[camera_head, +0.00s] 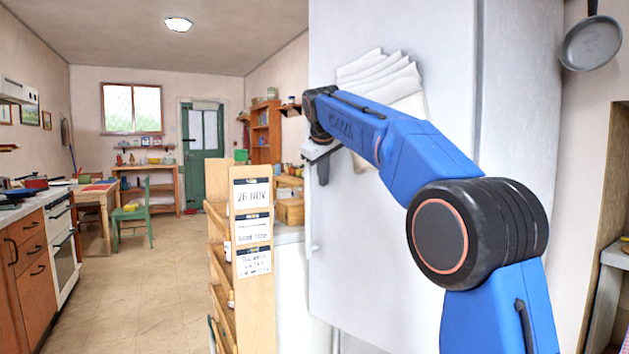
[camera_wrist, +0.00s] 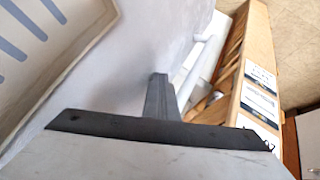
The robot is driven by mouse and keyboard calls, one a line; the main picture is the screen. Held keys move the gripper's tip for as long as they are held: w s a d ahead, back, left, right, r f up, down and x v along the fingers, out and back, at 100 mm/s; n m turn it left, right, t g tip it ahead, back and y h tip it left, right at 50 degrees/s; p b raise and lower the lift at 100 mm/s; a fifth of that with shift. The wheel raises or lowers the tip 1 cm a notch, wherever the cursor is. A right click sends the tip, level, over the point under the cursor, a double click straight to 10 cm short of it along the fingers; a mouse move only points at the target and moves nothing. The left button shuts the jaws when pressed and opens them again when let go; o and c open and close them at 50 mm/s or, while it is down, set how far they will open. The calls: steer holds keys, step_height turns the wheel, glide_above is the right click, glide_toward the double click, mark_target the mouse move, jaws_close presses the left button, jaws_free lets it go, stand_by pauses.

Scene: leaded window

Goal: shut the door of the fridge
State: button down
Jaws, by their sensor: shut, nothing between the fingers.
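The fridge is large and white, and its door (camera_head: 380,230) faces me with fanned sheets of paper on it. A dark upright seam runs between the door and the fridge side (camera_head: 520,80); I cannot tell how far the door stands open. My gripper (camera_head: 323,176) is shut and empty, in front of the door near its left edge. In the wrist view the shut fingers (camera_wrist: 160,95) are close to the pale door surface (camera_wrist: 130,60); I cannot tell if they touch it. A white bar, apparently the handle (camera_wrist: 200,65), is just right of the fingers.
A wooden rack (camera_head: 252,225) with printed notes stands left of the fridge; it also shows in the wrist view (camera_wrist: 257,75). A pan (camera_head: 590,43) hangs at right. The tiled floor (camera_head: 140,290) is open between the rack and the stove (camera_head: 62,250).

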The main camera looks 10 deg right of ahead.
steer(key=w+d+m, duration=0.1)
steer(key=w+d, duration=0.1)
steer(key=d, duration=0.1)
steer(key=w+d+m+h, duration=0.1)
steer(key=w+d, duration=0.2)
steer(key=d, duration=0.1)
steer(key=w+d, duration=0.2)
steer(key=d, duration=0.1)
steer(key=shift+w+d+m+g+h, duration=0.2)
steer(key=shift+d+m+g+h, duration=0.1)
steer(key=shift+d+m, duration=0.1)
steer(key=shift+w+d, duration=0.25)
steer(key=shift+d, duration=0.15)
steer(key=shift+w+d+r, duration=0.1)
steer(key=shift+d, duration=0.15)
